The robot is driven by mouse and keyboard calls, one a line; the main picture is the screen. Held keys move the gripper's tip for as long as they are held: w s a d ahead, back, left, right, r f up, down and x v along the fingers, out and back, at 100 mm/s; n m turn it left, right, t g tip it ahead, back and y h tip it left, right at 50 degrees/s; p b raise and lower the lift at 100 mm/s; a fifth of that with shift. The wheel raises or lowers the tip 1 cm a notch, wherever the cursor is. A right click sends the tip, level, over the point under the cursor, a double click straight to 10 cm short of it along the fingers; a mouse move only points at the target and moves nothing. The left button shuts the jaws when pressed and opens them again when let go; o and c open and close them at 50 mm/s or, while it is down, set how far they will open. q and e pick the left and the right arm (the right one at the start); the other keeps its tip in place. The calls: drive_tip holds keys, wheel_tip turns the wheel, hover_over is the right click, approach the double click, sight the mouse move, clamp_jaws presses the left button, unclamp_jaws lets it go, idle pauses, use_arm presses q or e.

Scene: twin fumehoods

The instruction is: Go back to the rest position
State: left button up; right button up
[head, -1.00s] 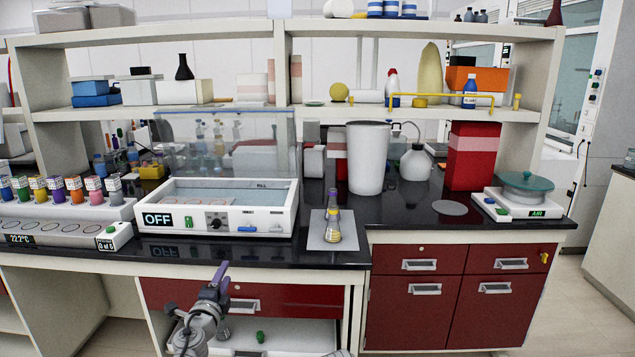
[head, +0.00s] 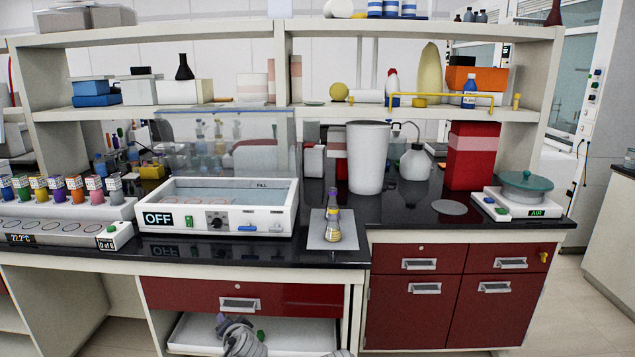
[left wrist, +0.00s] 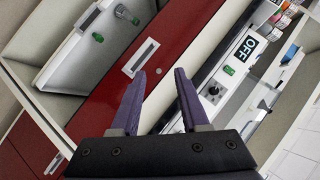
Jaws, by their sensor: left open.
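My left gripper (left wrist: 160,72) shows in the left wrist view with its two purple fingers spread apart and nothing between them. In the head view my left arm is low at the bottom edge, in front of the open shelf under the bench. The red drawer front (left wrist: 150,50) lies beyond the fingers in the left wrist view. My right gripper does not show in either view.
A flask with yellow bands (head: 333,225) stands on a grey mat (head: 317,238) at the bench front. A white water bath (head: 216,222) reading OFF is to its left. A balance (head: 515,207) stands at the right. Red drawers (head: 418,259) face me. A white tray (head: 300,330) sits below the bench.

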use_arm(q)
drive_tip(key=s+d+f+n+g+h, duration=0.1)
drive_tip(key=s+d+f+g+h, duration=0.1)
drive_tip(key=s+d+f+g, duration=0.35)
drive_tip(key=s+d+f+g+h, duration=0.1)
drive_tip(key=s+d+f+g, duration=0.1)
drive_tip(key=s+d, duration=0.55)
drive_tip(key=s+d+f+n+g+h, duration=0.15)
drive_tip(key=s+d+f+g, duration=0.25)
drive_tip(key=s, duration=0.5)
wheel_tip(320, 180, up, 14)
drive_tip(key=p, duration=1.4)
drive_tip(key=shift+w+a+r+m, duration=0.2)
drive_tip(key=shift+w+a+m, duration=0.05)
drive_tip(key=shift+w+m, duration=0.2)
